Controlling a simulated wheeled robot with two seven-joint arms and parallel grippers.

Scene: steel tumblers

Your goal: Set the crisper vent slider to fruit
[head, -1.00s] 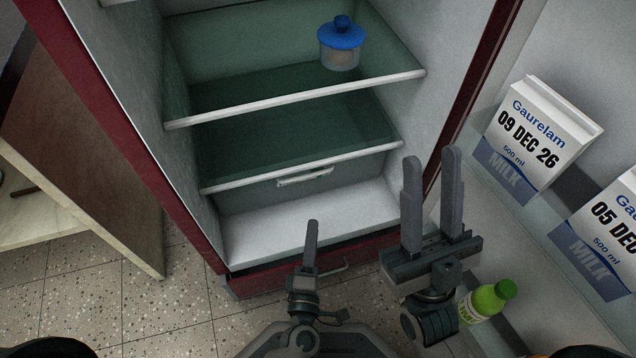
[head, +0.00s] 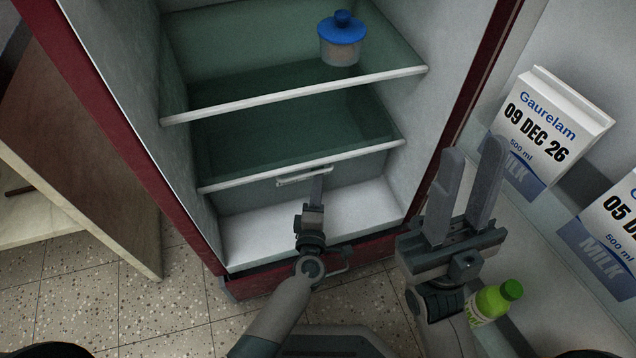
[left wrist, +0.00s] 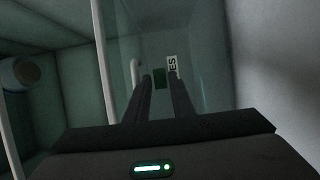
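My left gripper (head: 320,174) reaches into the fridge at the white handle bar (head: 289,182) under the lower shelf. In the left wrist view its fingers (left wrist: 161,78) point at a pale panel, with a gap between them, and hold nothing. A dark green patch (left wrist: 159,78) shows between the fingertips. Beside it is a white label (left wrist: 172,66) with sideways letters "ES". I cannot tell which part is the vent slider or its setting. The curved white handle (left wrist: 134,72) is just left of the fingers. My right gripper (head: 472,155) is open and empty, before the fridge door.
A blue-lidded container (head: 341,52) stands on the upper shelf (head: 300,94). The lower shelf (head: 300,166) is bare. Milk cartons (head: 545,125) and a green-capped bottle (head: 492,300) are in the door at right. The white fridge floor (head: 270,235) is clear.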

